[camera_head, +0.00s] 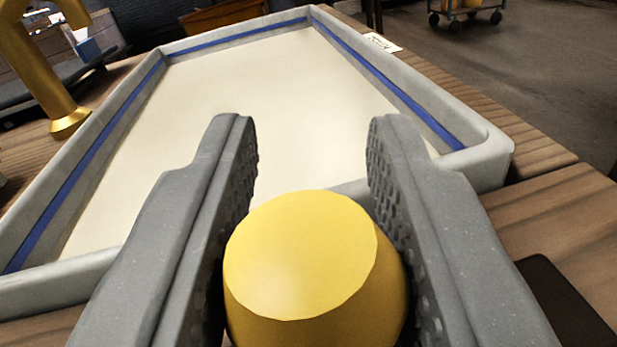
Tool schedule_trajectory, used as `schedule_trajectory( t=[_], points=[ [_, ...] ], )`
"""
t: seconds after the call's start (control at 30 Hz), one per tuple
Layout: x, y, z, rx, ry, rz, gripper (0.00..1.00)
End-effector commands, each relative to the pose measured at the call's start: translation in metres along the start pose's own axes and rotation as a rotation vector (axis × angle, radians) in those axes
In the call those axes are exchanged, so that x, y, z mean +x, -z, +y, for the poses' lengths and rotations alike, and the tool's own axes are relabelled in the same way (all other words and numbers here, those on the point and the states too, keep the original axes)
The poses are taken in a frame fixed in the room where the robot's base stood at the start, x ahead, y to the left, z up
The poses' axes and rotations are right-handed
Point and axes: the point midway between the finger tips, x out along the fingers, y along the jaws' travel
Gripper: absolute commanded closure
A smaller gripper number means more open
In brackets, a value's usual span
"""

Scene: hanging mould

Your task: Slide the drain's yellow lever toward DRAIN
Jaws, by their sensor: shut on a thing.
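My gripper (312,150) shows from behind, its two grey fingers pointing forward. It is shut on the yellow lever (300,260), a rounded knob with a flat top that sits between the textured finger pads near the bottom of the view. Only the knob's upper part shows; its lower part and the lever's track are out of view or hidden. No DRAIN marking can be read here. A pale tray (490,160) with a blue line around its inner wall lies beyond the fingers, holding a cream-coloured fill.
A gold spout (40,65) stands at the left of the tray. The tray rests on a wooden plank table (560,215). A small white label (382,42) lies beside the far right rim. A dark flat piece (560,300) is at lower right. A wheeled cart (465,12) stands on the floor behind.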

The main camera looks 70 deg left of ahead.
Motion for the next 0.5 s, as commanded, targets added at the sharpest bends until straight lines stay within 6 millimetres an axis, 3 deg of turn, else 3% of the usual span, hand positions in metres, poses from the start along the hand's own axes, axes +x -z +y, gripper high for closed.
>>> schedule_trajectory(
  t=[0.13, 0.5],
  points=[
    [-0.003, -0.002, -0.013, -0.001, 0.0, -0.002, 1.0],
    [-0.003, -0.005, -0.02, -0.002, 0.007, -0.006, 1.0]
  ],
)
